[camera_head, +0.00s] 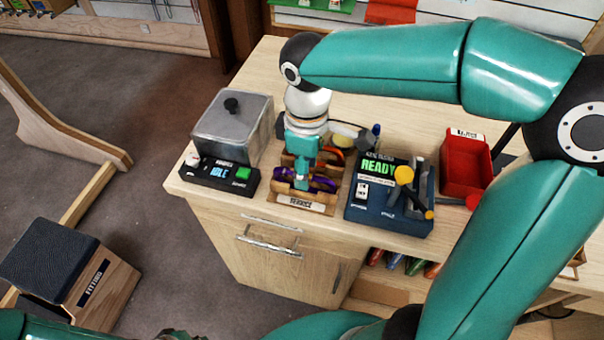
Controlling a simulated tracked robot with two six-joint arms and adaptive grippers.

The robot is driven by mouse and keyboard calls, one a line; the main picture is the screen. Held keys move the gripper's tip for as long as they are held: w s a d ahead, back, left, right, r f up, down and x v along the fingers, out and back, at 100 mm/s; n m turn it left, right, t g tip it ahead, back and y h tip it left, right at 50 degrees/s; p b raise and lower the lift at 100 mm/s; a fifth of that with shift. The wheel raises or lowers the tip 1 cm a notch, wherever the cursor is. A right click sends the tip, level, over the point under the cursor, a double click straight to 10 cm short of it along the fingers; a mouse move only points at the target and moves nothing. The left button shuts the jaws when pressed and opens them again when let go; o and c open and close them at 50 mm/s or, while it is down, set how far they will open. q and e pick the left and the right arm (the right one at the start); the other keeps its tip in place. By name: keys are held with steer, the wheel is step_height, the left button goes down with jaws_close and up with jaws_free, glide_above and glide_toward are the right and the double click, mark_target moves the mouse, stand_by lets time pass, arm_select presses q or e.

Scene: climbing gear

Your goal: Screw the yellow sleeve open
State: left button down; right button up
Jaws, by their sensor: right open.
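My right gripper (302,182) points down over the wooden service rack (300,205) on the bench. It is open around or just above a purple carabiner (320,184) lying in the rack's front slot. I cannot tell whether the fingers touch it. An orange carabiner (334,155) sits in the rack behind it, partly hidden by my gripper. No yellow sleeve can be made out; the gripper covers part of the purple carabiner. My left gripper does not show.
A grey lidded box with a control panel (219,178) reading IDLE stands left of the rack. A dark blue tester (372,213) reading READY, with a yellow knob and lever, stands right. A red bin (464,165) is further right.

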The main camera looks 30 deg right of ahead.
steer(key=shift+s+a, duration=0.5)
steer(key=shift+a, duration=0.1)
stand_by(0.5)
steer(key=shift+f, duration=0.2)
steer(key=shift+f+b, duration=1.25)
steer(key=shift+w+d, duration=0.5)
steer(key=shift+d, duration=0.1)
steer(key=shift+r+p, duration=1.5)
